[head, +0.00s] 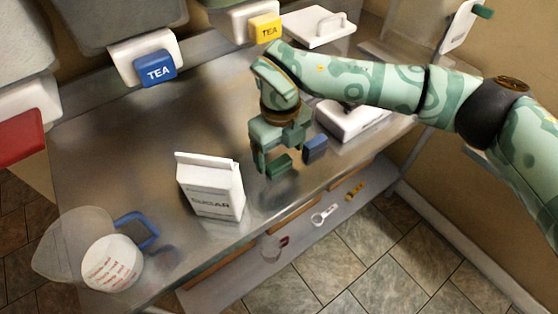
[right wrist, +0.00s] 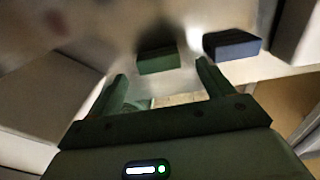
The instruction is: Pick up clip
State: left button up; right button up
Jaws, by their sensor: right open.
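A green clip (head: 280,166) and a blue clip (head: 315,148) sit close together on the steel counter, near its front edge. In the right wrist view, the green clip (right wrist: 157,61) lies ahead of the fingertips, roughly between them, and the blue clip (right wrist: 233,45) is to its right. My right gripper (head: 278,158) points down at the green clip. Its jaws are open, and in the right wrist view (right wrist: 160,72) nothing is held between the fingers. I cannot tell whether a finger touches the green clip. My left gripper is not in view.
A white sugar carton (head: 211,190) stands left of the right gripper. A white device (head: 352,122) lies right of the clips. Blue (head: 155,69) and yellow (head: 265,29) tea labels are at the back.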

aim_at(279, 161)
notch_tip(279, 161, down, 4)
jog(key=shift+w+a+f+b, duration=0.1)
jog(key=shift+w+b, duration=0.05)
jog(key=shift+b, duration=0.25)
jog(key=shift+c, duration=0.3)
jog(key=c, duration=1)
